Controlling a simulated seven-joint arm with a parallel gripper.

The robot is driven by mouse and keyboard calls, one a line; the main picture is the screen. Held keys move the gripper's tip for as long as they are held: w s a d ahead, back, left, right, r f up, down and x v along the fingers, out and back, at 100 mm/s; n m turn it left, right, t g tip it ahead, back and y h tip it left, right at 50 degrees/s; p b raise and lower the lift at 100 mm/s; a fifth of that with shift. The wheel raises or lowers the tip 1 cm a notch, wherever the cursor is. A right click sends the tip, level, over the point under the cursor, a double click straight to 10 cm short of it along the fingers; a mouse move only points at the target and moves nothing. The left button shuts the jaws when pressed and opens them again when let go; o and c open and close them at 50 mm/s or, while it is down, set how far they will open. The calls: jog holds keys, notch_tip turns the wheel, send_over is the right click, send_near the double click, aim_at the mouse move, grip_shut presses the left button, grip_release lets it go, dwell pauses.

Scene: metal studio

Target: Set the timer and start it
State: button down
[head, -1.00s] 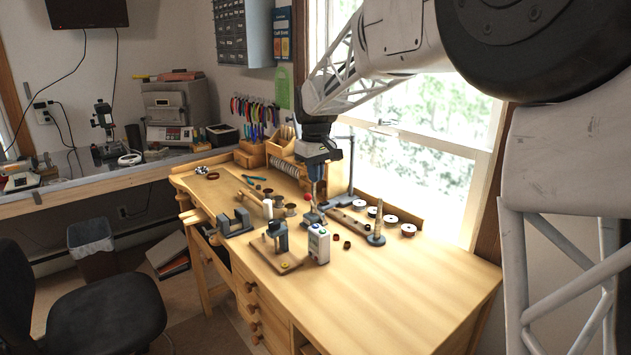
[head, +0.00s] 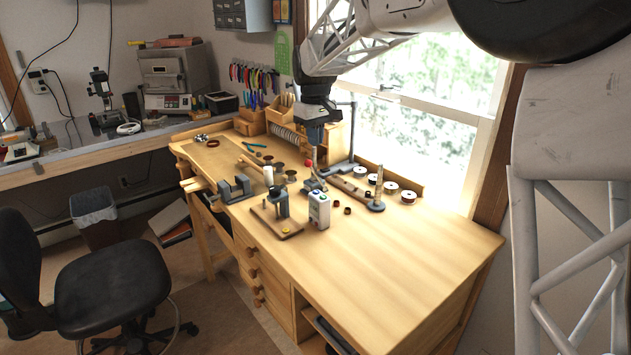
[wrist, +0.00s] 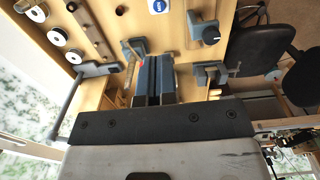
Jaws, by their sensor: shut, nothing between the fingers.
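A small white upright box with blue and green marks on its face (head: 319,210) stands on the wooden bench, and looks like the timer. In the wrist view, a white face with a blue round mark (wrist: 158,6) at the top edge may be the same box. My gripper (head: 314,163) points down above the back part of the bench, behind and apart from the box. In the wrist view my gripper's fingers (wrist: 153,78) are together with nothing held. The box's buttons and display are too small to read.
A wooden board with a dark grey fixture (head: 278,207) stands left of the box, and a grey vise (head: 234,189) beyond it. Spools (head: 391,187) and a dark-based post (head: 376,190) stand near the window. The bench's right part (head: 420,245) is clear.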

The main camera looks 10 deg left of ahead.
aim_at(316, 192)
jog(key=shift+f, duration=0.2)
dwell(0.3)
notch_tip(316, 192, down, 14)
jog(key=shift+r, duration=0.2)
dwell(0.6)
jog(key=shift+s+d+f, duration=0.1)
jog(key=shift+s+f, duration=0.05)
jog(key=shift+f, duration=1.2)
notch_tip(316, 192, up, 16)
jog(key=shift+w, duration=0.2)
dwell(0.4)
